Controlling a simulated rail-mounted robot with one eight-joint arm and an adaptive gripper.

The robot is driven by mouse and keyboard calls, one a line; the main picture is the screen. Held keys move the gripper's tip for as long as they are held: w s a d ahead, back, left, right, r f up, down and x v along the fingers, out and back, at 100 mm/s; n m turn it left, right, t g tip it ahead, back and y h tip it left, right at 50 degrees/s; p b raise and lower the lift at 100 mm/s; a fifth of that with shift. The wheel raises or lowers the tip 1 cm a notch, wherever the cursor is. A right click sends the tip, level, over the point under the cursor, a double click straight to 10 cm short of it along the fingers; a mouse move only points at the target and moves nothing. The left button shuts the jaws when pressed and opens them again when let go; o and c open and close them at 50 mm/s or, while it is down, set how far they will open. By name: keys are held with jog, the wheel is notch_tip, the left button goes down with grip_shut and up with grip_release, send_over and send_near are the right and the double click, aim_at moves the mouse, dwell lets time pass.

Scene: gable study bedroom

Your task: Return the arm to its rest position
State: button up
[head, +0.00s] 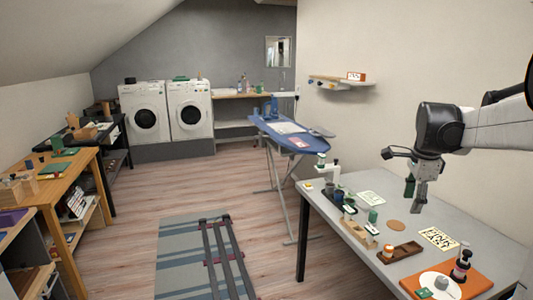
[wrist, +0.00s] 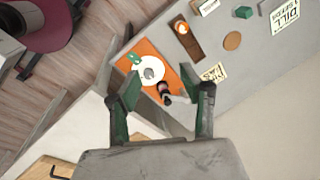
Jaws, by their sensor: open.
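My gripper (head: 415,191) hangs from my arm above the right-hand table in the head view, pointing down and clear of the tabletop. In the wrist view its two green-padded fingers (wrist: 161,112) are spread apart with nothing held between them. Beyond the fingers, well below, are an orange board (wrist: 176,53) with a white plate (wrist: 148,62) and a dark pump bottle (wrist: 164,88). The same orange board (head: 476,284) is at the table's near right corner in the head view.
The grey table (head: 330,203) carries a wooden tray (head: 400,252), a lettered card (head: 438,238), a round cork disc (head: 397,225) and several small items. An ironing board (head: 270,131) stands behind it. The wall is close on the right. Open floor lies left, with a striped rug (head: 180,255).

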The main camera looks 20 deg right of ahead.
jog(key=s+a+n+t, duration=0.2)
jog(key=a+n, duration=0.9)
jog(key=a, duration=1.1)
jog(key=s+a+f+n+t, duration=0.1)
jog(key=s+a+f+n, duration=0.2)
jog(key=s+a+n, duration=0.2)
jog(key=s+a+f+n+t+y, duration=0.1)
jog(key=s+a+n, duration=0.4)
jog(key=a, duration=0.7)
jog(key=shift+f+n+t, duration=0.8)
jog(key=shift+f+n, duration=0.15)
jog(key=shift+n, duration=0.25)
jog(key=shift+s+a, duration=0.1)
